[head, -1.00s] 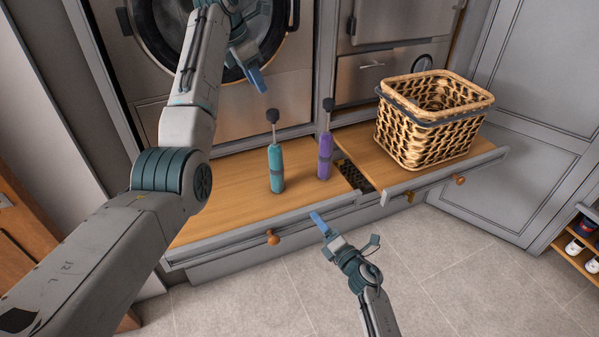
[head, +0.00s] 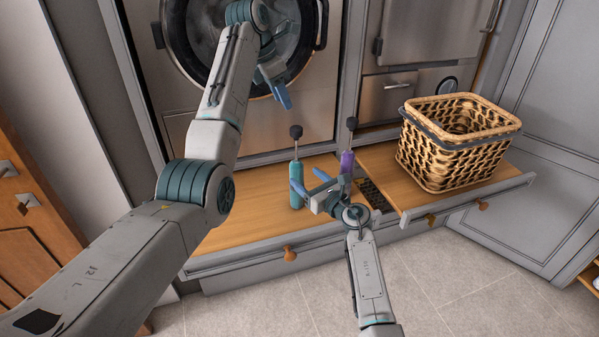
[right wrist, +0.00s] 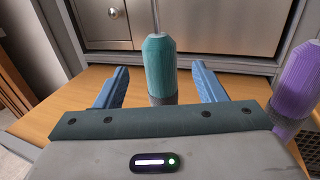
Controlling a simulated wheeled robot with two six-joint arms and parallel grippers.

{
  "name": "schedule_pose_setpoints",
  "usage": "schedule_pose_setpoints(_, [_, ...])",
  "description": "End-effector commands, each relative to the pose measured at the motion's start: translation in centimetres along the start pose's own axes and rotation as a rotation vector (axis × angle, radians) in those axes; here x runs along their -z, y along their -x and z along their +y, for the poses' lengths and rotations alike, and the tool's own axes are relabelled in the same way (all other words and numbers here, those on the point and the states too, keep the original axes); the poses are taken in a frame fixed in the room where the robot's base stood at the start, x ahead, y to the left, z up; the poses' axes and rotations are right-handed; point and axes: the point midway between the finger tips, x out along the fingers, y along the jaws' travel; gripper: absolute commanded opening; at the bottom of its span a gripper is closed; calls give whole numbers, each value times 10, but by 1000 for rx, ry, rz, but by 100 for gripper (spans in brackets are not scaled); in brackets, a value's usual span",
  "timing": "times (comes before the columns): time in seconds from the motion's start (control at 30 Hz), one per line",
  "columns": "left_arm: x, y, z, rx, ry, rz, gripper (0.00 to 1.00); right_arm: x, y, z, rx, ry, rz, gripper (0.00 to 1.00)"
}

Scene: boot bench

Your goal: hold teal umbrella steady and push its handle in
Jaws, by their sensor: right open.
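The teal umbrella (head: 296,170) stands upright on the wooden bench board, its dark knob handle (head: 296,131) at the top of a thin extended shaft. My right gripper (head: 309,181) is open at the umbrella's body. In the right wrist view the teal body (right wrist: 160,68) shows between the two blue fingers, with a gap on each side. Its handle is out of that view. My left gripper (head: 283,96) is above and behind the handle in the head view, touching nothing visible. Whether its fingers are apart cannot be made out.
A purple umbrella (head: 347,162) stands close to the right of the teal one, partly hidden by my right gripper; it also shows in the right wrist view (right wrist: 297,85). A wicker basket (head: 455,160) stands further right. A round-door machine (head: 300,120) is behind.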

Motion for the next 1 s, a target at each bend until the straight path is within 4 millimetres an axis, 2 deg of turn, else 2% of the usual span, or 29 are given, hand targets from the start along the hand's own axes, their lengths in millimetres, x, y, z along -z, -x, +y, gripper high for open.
schedule_pose_setpoints(0.1, [0, 0, 0, 0, 0, 0, 36, -1, -23, 0, -1, -2, -1, 64])
schedule_pose_setpoints(0.3, [0, 0, 0, 0, 0, 0, 36, 0, -49, 0, -1, -2, -1, 64])
schedule_pose_setpoints(0.5, [0, 0, 0, 0, 0, 0, 36, 0, -59, 0, 1, -1, -1, 64])
schedule_pose_setpoints(0.77, [0, 0, 0, 0, 0, 0, 36, 0, -60, 0, 1, -2, -1, 64])
schedule_pose_setpoints(0.87, [0, 0, 0, 0, 0, 0, 36, 0, -60, 0, 1, -2, -1, 48])
schedule_pose_setpoints(1.0, [0, 0, 0, 0, 0, 0, 36, 0, -60, 0, 1, -2, 0, 21])
